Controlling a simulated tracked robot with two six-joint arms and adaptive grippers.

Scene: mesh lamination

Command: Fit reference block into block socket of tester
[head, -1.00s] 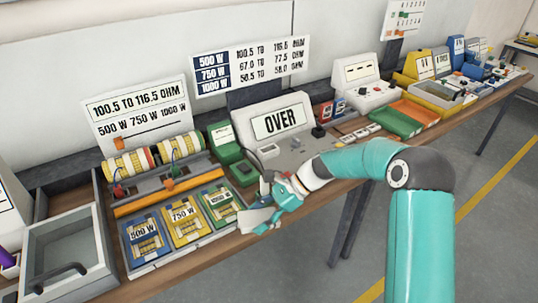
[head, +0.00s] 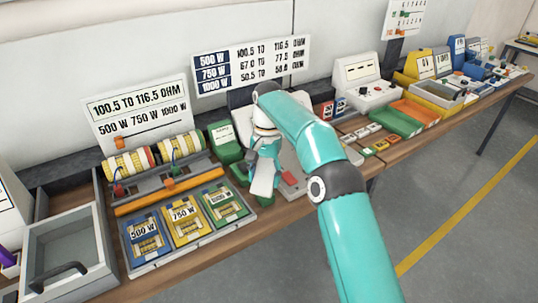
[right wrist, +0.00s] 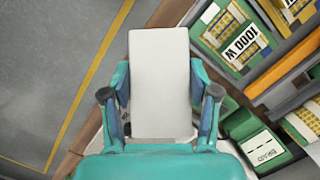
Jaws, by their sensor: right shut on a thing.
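My right gripper (head: 263,157) is shut on a pale grey-white block, the reference block (head: 262,182). The block hangs tilted from the fingers in front of the tester (head: 291,165). In the right wrist view, the block (right wrist: 160,82) is a plain flat slab between the two teal fingers (right wrist: 160,110). The tester is a grey console, and my arm covers most of it, including its display. The block socket cannot be made out, and whether the block touches the tester is unclear. My left gripper is out of view.
A tray (head: 150,262) with blue, yellow and green coil cards lies left of the block. Behind it is an orange bar (head: 165,198). A green box (head: 222,140) stands beside the tester. Small cards (head: 372,148) lie to the right. The floor in front is clear.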

